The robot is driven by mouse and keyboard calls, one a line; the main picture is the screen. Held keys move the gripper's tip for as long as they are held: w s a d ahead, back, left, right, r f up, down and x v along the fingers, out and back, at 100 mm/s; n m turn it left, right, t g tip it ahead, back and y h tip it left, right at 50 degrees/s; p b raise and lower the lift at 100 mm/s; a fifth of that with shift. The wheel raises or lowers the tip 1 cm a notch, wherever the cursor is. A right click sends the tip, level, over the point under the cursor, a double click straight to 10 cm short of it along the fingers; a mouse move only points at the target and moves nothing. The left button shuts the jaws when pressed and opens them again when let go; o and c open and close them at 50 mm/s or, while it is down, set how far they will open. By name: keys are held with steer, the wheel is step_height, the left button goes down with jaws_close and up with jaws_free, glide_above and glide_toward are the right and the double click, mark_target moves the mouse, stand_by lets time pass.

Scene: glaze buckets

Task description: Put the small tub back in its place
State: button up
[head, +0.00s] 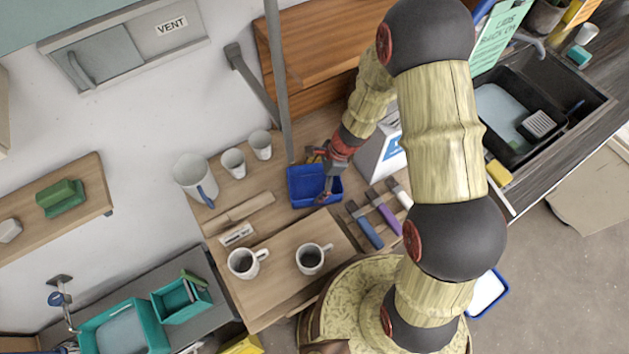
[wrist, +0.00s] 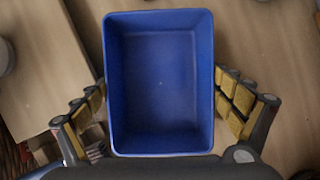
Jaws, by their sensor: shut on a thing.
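The small blue tub (head: 299,188) is an open rectangular tub, seen near the back middle of the wooden table in the head view. My gripper (head: 325,176) is at its right side there. In the wrist view the tub (wrist: 160,85) fills the middle, and its inside looks empty. The fingers of my gripper (wrist: 160,102) close on its left and right walls. The tub looks level. I cannot tell for sure whether its base touches the tabletop.
Two mugs (head: 243,262) stand on a wooden board left of my base. A white pitcher (head: 193,176) and two cups (head: 233,161) stand at the back left. Several coloured-handled tools (head: 366,226) lie right of the tub, near a white box (head: 380,155). A small label (head: 237,234) lies left.

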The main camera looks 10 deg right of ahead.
steer(key=shift+r, duration=0.1)
steer(key=shift+f, duration=0.25)
steer(key=o, duration=0.9)
steer(key=shift+r, duration=0.1)
steer(key=shift+r, duration=0.1)
